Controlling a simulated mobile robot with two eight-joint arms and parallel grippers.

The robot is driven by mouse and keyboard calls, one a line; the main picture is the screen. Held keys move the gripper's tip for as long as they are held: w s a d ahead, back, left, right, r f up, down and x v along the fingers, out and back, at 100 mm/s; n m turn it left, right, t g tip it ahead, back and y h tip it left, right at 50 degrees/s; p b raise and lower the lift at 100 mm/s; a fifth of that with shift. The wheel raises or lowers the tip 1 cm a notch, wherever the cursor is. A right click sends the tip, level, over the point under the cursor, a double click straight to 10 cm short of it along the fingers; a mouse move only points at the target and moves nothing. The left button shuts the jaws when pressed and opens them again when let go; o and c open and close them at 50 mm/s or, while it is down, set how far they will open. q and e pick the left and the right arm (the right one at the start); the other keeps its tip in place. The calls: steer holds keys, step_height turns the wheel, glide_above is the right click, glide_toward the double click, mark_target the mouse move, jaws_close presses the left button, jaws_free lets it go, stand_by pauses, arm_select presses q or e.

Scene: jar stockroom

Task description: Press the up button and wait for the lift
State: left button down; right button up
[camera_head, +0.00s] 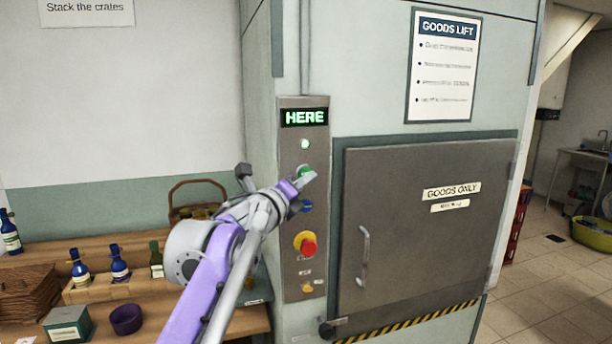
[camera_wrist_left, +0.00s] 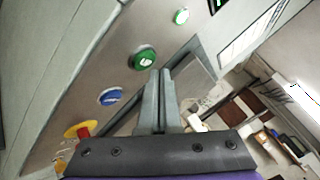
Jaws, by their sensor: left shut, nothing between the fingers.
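The lift's control panel (camera_head: 290,240) is a grey metal strip left of the lift door. Its display (camera_head: 304,117) reads HERE in green, above a small lit lamp (camera_head: 305,144). The green up button (camera_head: 306,171) is partly hidden by my left gripper (camera_head: 307,181) in the head view. In the left wrist view the green button (camera_wrist_left: 144,57) shows a white mark and lies just ahead of the shut fingertips (camera_wrist_left: 160,74). I cannot tell whether they touch it. The blue button (camera_wrist_left: 110,97) is below it. The goods lift door (camera_head: 420,230) is closed. My right gripper is not in view.
A red emergency knob (camera_head: 308,247) on a yellow collar sits lower on the panel. A wooden shelf with bottles (camera_head: 120,262), a purple bowl (camera_head: 127,319) and a basket (camera_head: 28,292) stands at left.

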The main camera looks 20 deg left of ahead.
arm_select(q)
steer(key=shift+w+a+p, duration=0.25)
steer(key=shift+w+p, duration=0.05)
steer(key=shift+w, duration=0.1)
steer(key=shift+s, duration=0.1)
stand_by(0.3)
